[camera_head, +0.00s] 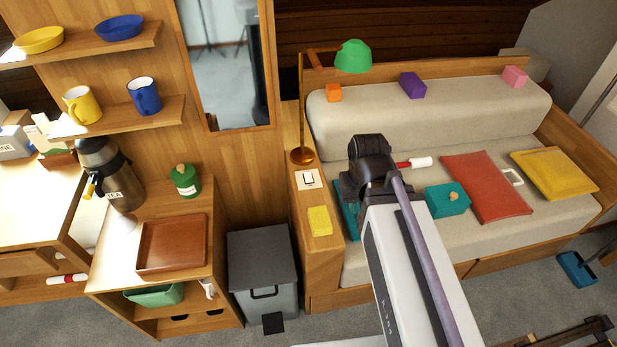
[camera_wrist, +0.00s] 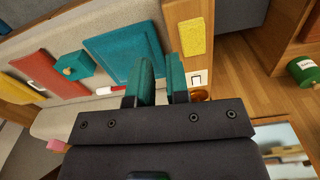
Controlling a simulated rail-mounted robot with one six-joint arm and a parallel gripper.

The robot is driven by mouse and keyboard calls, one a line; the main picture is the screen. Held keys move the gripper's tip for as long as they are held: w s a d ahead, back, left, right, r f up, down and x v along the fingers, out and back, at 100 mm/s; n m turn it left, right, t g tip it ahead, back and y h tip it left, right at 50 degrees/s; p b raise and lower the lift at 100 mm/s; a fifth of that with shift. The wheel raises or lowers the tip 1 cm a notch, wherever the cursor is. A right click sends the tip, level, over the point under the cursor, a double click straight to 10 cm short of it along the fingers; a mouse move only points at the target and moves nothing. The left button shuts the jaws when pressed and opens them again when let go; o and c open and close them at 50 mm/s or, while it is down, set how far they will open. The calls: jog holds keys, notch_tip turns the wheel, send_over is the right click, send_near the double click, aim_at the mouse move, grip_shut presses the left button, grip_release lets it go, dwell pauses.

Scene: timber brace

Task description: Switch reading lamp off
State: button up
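The reading lamp has a green shade (camera_head: 354,57) on a brass pole with a round base (camera_head: 302,156) at the left end of the sofa. I cannot tell whether it is lit. A white wall-style switch plate (camera_head: 308,180) lies on the wooden ledge just in front of the base. In the head view my wrist hides the fingers.
A yellow pad (camera_head: 319,221) lies on the same ledge (camera_head: 322,256). On the sofa are a teal flat item (camera_wrist: 125,52), a teal box (camera_head: 447,200), a red-and-white cylinder (camera_head: 415,163), and red (camera_head: 485,186) and yellow cushions (camera_head: 555,173). A grey bin (camera_head: 262,265) stands left.

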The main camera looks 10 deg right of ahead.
grip_shut()
dwell(1.0)
jog(key=w+a+f+t+b, duration=0.1)
jog(key=w+f+b, duration=0.4)
jog(key=w+a+f+t+b, duration=0.1)
jog(key=w+a+f+b, duration=0.1)
jog(key=w+f+b, duration=0.3)
jog(key=w+a+f+m+t+b, duration=0.1)
jog(key=w+f+b, duration=0.4)
jog(key=w+b, duration=0.1)
jog(key=shift+w+a+t+y, duration=0.1)
jog(key=shift+a+t+y, duration=0.2)
jog(key=shift+a+y, duration=0.1)
jog(key=w+a+r+m+t+b, duration=0.1)
jog(key=w+m+t, duration=0.2)
jog(key=w, duration=0.4)
jog(key=w+a+r+m+t+y+b, duration=0.1)
jog(key=w+t, duration=0.3)
jog(key=w, duration=0.4)
jog(key=shift+w+a+r+m+b, duration=0.3)
jog(key=shift+a+r+m+b, duration=0.25)
jog(key=shift+m, duration=0.35)
